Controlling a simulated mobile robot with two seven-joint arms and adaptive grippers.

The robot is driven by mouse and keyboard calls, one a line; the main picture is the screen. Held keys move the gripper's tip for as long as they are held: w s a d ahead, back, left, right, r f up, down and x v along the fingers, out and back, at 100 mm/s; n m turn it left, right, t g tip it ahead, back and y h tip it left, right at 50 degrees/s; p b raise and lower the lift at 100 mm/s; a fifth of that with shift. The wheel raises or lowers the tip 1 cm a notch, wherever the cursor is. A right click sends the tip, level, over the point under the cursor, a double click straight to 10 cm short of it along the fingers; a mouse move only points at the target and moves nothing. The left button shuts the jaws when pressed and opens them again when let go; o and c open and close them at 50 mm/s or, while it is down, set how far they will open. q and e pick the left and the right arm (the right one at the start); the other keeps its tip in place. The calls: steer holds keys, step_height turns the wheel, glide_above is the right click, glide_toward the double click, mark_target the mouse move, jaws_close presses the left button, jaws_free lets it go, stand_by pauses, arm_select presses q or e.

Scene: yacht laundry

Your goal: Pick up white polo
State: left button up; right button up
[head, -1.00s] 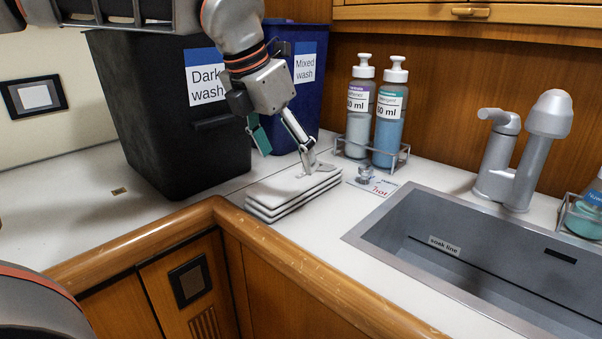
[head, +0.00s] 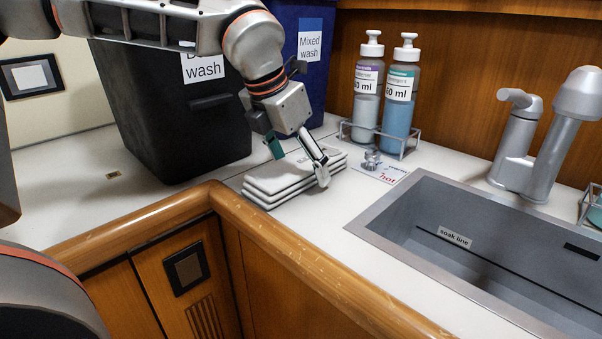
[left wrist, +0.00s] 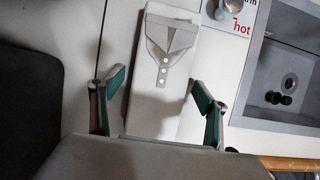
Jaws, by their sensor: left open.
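The white polo (head: 272,179) lies folded on top of a short stack of folded white pieces on the counter. In the left wrist view the polo (left wrist: 150,108) shows its grey-white collar and a placket with buttons. My left gripper (head: 299,159) is open, low over the stack, with one finger at its far left side and the other by its right side. In the left wrist view the two green-padded fingers of the gripper (left wrist: 160,103) stand apart on either side of the polo, with nothing between them held. My right gripper is not in view.
The black dark wash bin (head: 160,125) and blue mixed wash bin (head: 312,70) stand behind the stack. Two bottles in a wire rack (head: 408,150), a small knob (head: 372,160) and the sink (head: 385,226) are to the right. The counter at far left is mostly clear.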

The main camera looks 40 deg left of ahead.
arm_select(q)
steer(key=shift+r, duration=0.25)
steer(key=c, duration=1.3)
